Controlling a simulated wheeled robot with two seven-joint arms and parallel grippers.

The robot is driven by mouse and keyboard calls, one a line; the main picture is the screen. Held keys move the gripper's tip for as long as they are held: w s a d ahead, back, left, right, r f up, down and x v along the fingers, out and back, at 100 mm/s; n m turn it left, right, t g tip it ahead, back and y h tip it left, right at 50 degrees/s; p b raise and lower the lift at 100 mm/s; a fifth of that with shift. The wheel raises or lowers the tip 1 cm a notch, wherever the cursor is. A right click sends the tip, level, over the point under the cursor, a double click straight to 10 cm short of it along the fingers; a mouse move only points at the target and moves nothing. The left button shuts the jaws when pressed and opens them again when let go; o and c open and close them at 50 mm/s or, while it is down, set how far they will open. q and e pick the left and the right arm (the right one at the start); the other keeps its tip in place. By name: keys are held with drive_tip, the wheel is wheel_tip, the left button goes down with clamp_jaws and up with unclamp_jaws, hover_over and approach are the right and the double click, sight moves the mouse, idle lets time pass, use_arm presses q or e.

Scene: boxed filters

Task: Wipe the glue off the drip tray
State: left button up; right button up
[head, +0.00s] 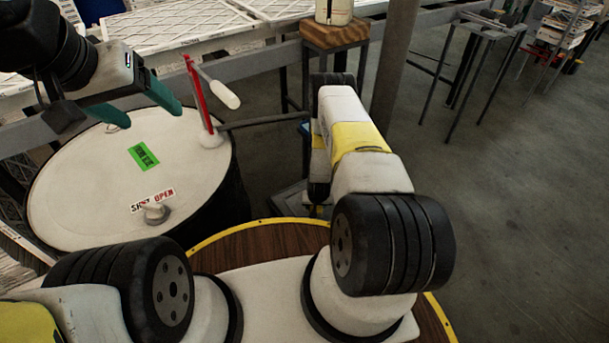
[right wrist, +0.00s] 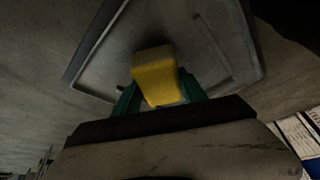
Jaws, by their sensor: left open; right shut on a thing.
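In the right wrist view, my right gripper (right wrist: 159,90) is shut on a yellow sponge-like block (right wrist: 155,72), with a green finger on each side. The grey drip tray (right wrist: 208,38) with a raised rim lies beyond the block; I cannot tell if they touch. No glue can be made out on the tray's visible part. In the head view, a grey edge that looks like the tray (head: 287,201) shows left of my right arm, which hides the rest and the right gripper. My left gripper (head: 149,113) is open and empty above the white drum lid.
The large drum (head: 95,205) has a green label, a shut/open sticker and a red valve lever (head: 195,92) with a white handle. Boxed filters (head: 180,25) lie on a rack behind. A grey post (head: 395,65) and a wooden-topped stand (head: 335,33) stand behind my right arm.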

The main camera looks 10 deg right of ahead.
sight(320, 210)
drive_tip(key=shift+s+d+f, duration=0.1)
drive_tip(key=shift+s+d, duration=0.2)
drive_tip(key=shift+s, duration=0.5)
drive_tip(key=shift+s+d, duration=0.25)
drive_tip(key=shift+s, duration=0.55)
drive_tip(key=shift+w, duration=0.1)
drive_tip(key=shift+w+a, duration=0.35)
drive_tip(key=shift+w, duration=0.5)
drive_tip(key=shift+w+a, duration=0.3)
drive_tip(key=shift+w, duration=0.5)
drive_tip(key=shift+w+a+f, duration=0.1)
drive_tip(key=shift+w+a, duration=0.3)
drive_tip(key=shift+w, duration=0.65)
drive_tip(key=shift+w+a+f, duration=0.1)
drive_tip(key=shift+w+a, duration=0.25)
drive_tip(key=shift+w, duration=0.7)
drive_tip(key=shift+w+a+f, duration=0.1)
drive_tip(key=shift+w+a, duration=0.3)
drive_tip(key=shift+w, duration=0.65)
drive_tip(key=shift+w+r, duration=0.15)
